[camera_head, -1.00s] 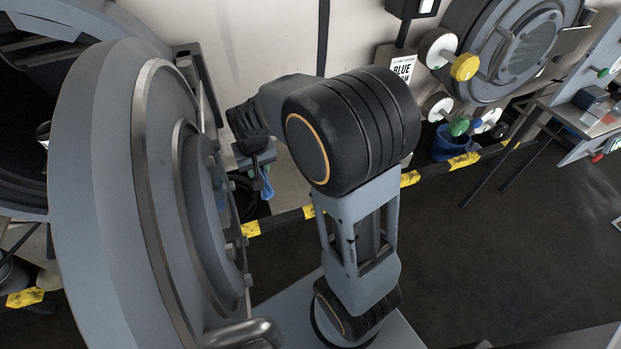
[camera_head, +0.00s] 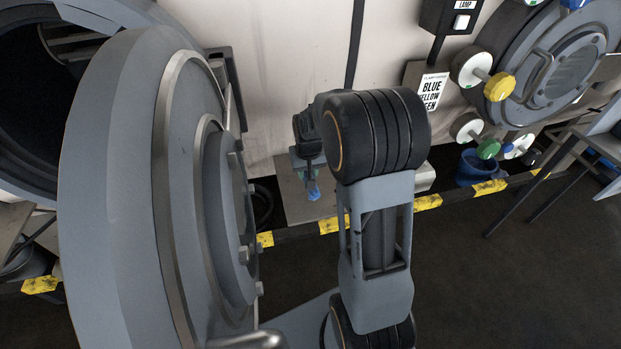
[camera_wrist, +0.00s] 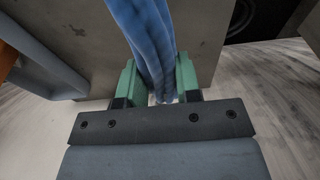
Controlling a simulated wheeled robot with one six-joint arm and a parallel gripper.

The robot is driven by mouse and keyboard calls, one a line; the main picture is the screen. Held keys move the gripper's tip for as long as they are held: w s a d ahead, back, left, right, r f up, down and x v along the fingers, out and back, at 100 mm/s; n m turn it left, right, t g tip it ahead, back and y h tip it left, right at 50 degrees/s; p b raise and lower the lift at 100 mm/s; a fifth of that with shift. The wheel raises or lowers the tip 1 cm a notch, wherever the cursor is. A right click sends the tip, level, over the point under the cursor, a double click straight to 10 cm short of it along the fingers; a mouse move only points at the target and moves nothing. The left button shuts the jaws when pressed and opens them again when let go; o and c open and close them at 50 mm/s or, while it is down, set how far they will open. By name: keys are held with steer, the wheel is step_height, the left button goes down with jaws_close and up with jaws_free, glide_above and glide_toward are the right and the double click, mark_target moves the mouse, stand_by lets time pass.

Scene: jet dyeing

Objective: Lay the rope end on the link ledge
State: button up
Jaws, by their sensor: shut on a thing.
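My gripper (camera_wrist: 158,85) has green fingers shut on a blue rope end (camera_wrist: 147,35) in the wrist view. The rope runs from between the fingers to the top edge of that view. In the head view, my gripper (camera_head: 308,172) is beyond my arm, with the blue rope (camera_head: 313,191) showing just below it. A flat grey-brown surface (camera_head: 292,200) lies behind and below the rope, and it also shows in the wrist view (camera_wrist: 75,32). I cannot tell whether it is the link ledge, or whether the rope touches it.
A large round grey door (camera_head: 120,180) stands open at the left, close to my arm. A yellow-black striped rail (camera_head: 428,202) runs along the floor. Valves with coloured handwheels (camera_head: 499,87) and a blue bucket (camera_head: 474,170) are at the right.

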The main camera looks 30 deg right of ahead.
steer(key=shift+w+d+f, duration=0.3)
steer(key=shift+d+f, duration=0.25)
steer(key=shift+f, duration=1.75)
steer(key=shift+f, duration=0.15)
steer(key=o, duration=1)
